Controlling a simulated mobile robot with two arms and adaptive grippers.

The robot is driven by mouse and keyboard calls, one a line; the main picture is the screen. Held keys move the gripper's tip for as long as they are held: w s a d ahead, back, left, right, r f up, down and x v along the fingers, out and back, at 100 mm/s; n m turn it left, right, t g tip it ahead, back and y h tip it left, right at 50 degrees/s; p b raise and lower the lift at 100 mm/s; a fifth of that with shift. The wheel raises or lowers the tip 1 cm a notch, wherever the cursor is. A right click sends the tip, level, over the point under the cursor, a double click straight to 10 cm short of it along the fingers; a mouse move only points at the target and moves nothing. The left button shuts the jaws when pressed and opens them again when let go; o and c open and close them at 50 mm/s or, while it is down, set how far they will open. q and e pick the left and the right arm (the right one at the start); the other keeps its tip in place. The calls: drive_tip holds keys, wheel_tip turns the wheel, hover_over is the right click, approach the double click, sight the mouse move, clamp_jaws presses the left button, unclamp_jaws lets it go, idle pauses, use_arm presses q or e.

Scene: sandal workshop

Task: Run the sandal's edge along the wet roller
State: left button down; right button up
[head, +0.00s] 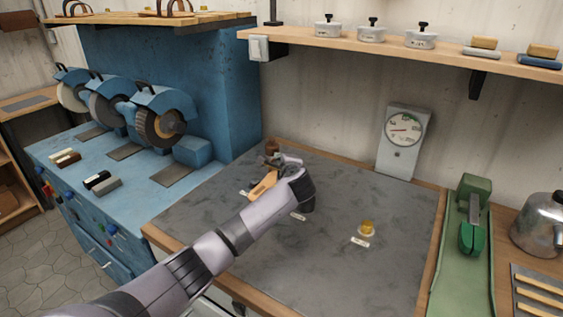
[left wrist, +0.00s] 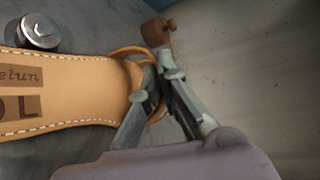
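The tan leather sandal (head: 263,186) is at my left gripper, over the grey work mat. In the left wrist view the sandal (left wrist: 75,92) fills the left side, with pale edge stitching and dark stamped lettering. My left gripper (head: 277,161) has its fingers (left wrist: 157,82) closed around the sandal's strap end. The exact contact is partly hidden by the fingers. A small brown piece (head: 271,147) stands just behind the gripper. It also shows past the fingertips in the wrist view (left wrist: 158,31), apart from the sandal; I cannot tell whether it is the wet roller. My right gripper is out of view.
The grey mat (head: 400,200) is mostly clear; an amber jar (head: 367,228) stands at its right. A round metal-topped item (left wrist: 41,29) is beside the sandal. A dial gauge (head: 403,140) stands behind. The blue grinder bench (head: 130,165) is left, a green tool (head: 472,225) right.

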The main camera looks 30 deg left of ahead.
use_arm(q)
drive_tip(key=shift+w, duration=0.2)
idle(0.6)
drive_tip(key=shift+w+r+b, duration=0.1)
drive_tip(key=shift+w+b, duration=0.4)
drive_tip(key=shift+w, duration=0.1)
drive_tip(key=shift+w, duration=0.25)
drive_tip(key=shift+w+b, duration=0.6)
drive_tip(key=shift+b, duration=0.05)
drive_tip(key=shift+w, duration=0.1)
drive_tip(key=shift+w, duration=0.1)
drive_tip(key=shift+w+b, duration=0.7)
drive_tip(key=shift+b, duration=0.1)
idle(0.8)
